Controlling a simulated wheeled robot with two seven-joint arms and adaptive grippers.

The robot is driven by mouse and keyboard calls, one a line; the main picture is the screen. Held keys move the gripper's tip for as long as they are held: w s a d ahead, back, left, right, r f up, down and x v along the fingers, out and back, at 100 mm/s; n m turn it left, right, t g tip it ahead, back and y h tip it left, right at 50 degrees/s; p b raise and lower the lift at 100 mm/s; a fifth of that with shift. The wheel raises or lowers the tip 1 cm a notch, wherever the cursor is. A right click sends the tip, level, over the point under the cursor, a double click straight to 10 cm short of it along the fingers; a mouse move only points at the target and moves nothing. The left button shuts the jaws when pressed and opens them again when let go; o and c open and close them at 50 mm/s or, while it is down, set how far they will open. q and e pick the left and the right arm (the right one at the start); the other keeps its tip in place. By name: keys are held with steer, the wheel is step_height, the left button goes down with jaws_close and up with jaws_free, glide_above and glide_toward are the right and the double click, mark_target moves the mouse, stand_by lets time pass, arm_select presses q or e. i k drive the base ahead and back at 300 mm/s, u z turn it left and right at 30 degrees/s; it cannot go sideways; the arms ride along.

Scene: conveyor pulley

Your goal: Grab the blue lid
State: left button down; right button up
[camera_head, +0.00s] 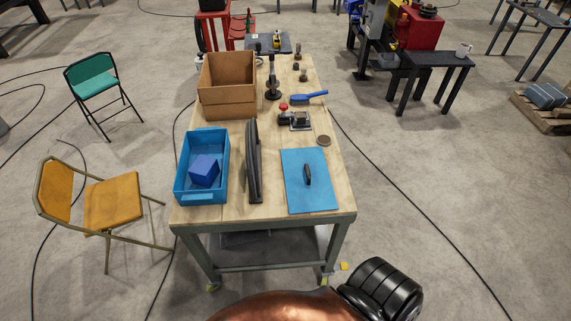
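The blue lid (322,192) is a flat blue panel with a small dark handle (308,174) in its middle. It lies flat on the near right part of the wooden workbench (208,213). An open blue bin (180,184) stands at the near left of the bench with a darker blue box (204,170) inside. Neither of my grippers is in view.
A black upright panel (253,165) stands between bin and lid. Chairs (112,201) stand left; floor right of the bench is mostly clear.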

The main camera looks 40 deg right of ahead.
mark_target(309, 186)
steer(key=i, duration=1.35)
steer(key=z, duration=2.7)
